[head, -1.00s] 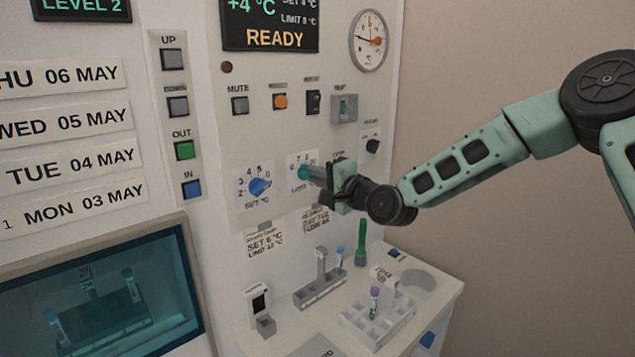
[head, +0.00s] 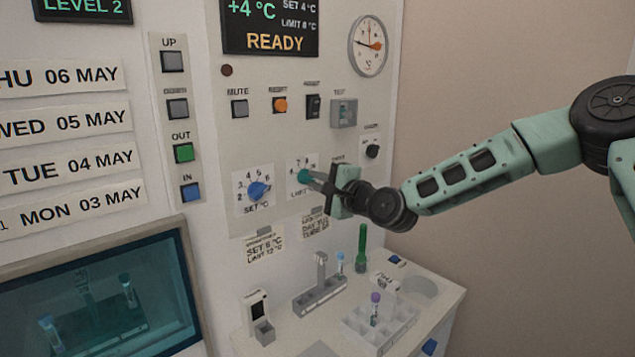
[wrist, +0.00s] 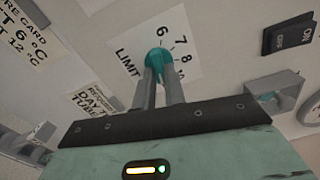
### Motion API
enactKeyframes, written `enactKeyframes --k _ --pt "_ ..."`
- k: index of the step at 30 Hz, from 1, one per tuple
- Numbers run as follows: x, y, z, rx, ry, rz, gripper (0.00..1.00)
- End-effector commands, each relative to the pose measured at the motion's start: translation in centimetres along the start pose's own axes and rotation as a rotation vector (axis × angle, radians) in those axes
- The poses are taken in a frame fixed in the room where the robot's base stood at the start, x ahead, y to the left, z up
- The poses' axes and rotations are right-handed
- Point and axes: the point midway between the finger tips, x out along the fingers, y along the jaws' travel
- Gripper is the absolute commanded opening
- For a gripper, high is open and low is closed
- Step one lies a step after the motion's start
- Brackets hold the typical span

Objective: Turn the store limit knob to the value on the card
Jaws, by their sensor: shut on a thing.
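The limit knob is teal (wrist: 157,62) and sits on a white dial plate (wrist: 190,35) marked LIMIT, with 6, 7, 8 and 10 readable in the wrist view. My gripper (wrist: 160,75) is shut on this knob, its two grey fingers on either side. The head view shows the same teal knob (head: 304,176) at my gripper's fingertips (head: 311,179). The knob's pointer is mostly hidden by the fingers. The card (head: 264,249) below the dials reads SET 6 °C, LIMIT 12 °C. The display (head: 268,24) reads +4 °C, SET 4 °C, LIMIT 8 °C, READY.
The blue set knob (head: 258,190) is just left of the limit knob. Mute, reset and other switches (head: 279,104) sit above. A second card (head: 314,226) hangs below. A shelf with tube racks (head: 322,292) stands beneath; the wall to the right is bare.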

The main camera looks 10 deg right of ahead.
Motion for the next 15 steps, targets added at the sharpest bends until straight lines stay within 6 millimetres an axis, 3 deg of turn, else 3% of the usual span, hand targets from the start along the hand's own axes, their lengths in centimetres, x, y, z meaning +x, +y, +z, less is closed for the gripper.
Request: enactKeyframes --k 2,3,5,15 --pt "-0.04 0.11 -0.14 0.001 0.003 0.002 0.00" --pt "-0.04 0.11 -0.13 0.001 0.003 0.002 0.23" --pt "-0.03 0.10 -0.13 0.001 0.002 0.002 0.34" --pt "-0.39 0.07 -0.11 -0.001 0.001 0.001 0.34"
